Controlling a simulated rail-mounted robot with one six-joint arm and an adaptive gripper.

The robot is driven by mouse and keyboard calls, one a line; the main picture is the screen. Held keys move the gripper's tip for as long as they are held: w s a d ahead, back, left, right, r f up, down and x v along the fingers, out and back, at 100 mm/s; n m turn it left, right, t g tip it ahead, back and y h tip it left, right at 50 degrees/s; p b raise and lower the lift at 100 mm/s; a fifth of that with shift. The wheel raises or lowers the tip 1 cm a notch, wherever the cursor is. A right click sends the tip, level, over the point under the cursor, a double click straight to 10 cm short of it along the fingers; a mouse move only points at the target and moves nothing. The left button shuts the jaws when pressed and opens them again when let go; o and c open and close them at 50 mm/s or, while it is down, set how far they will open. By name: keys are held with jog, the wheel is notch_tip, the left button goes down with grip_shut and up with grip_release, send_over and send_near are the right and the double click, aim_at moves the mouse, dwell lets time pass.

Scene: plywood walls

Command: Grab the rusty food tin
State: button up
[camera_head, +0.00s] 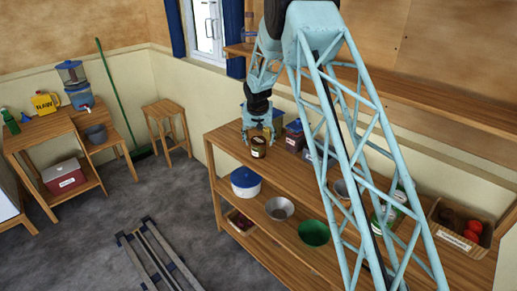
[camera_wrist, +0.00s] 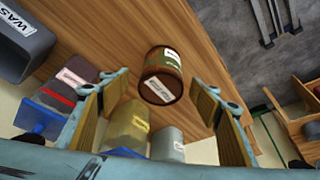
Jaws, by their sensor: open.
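The rusty food tin (camera_head: 258,147), brown with a green band and a pale label, stands near the far left end of the wooden shelf's top. In the wrist view the tin (camera_wrist: 162,72) shows its dark brown lid, with a label, and its side. My gripper (camera_head: 258,132) is open above and around the tin's place. In the wrist view the open fingers (camera_wrist: 160,95) lie left and right of the tin, with gaps on both sides. I cannot tell how far the fingertips are above the tin.
A grey bin (camera_wrist: 22,45) stands farther left in the wrist view. A blue-and-white pot (camera_head: 246,182), a metal bowl (camera_head: 280,208) and a green bowl (camera_head: 314,233) are nearby.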

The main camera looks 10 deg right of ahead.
jog(key=shift+x, duration=2.6)
jog(key=shift+a, duration=0.1)
jog(key=shift+c, duration=0.7)
jog(key=c, duration=1)
jog(key=shift+w+r, duration=0.1)
jog(key=shift+r, duration=0.1)
jog(key=shift+r, duration=1.65)
jog(key=s+b, duration=0.1)
jog(key=s, duration=0.4)
jog(key=s+r, duration=0.1)
jog(key=s, duration=0.4)
jog(key=s+b, duration=0.1)
jog(key=s, duration=0.5)
jog(key=shift+r+b, duration=0.2)
jog(key=shift+b, duration=0.1)
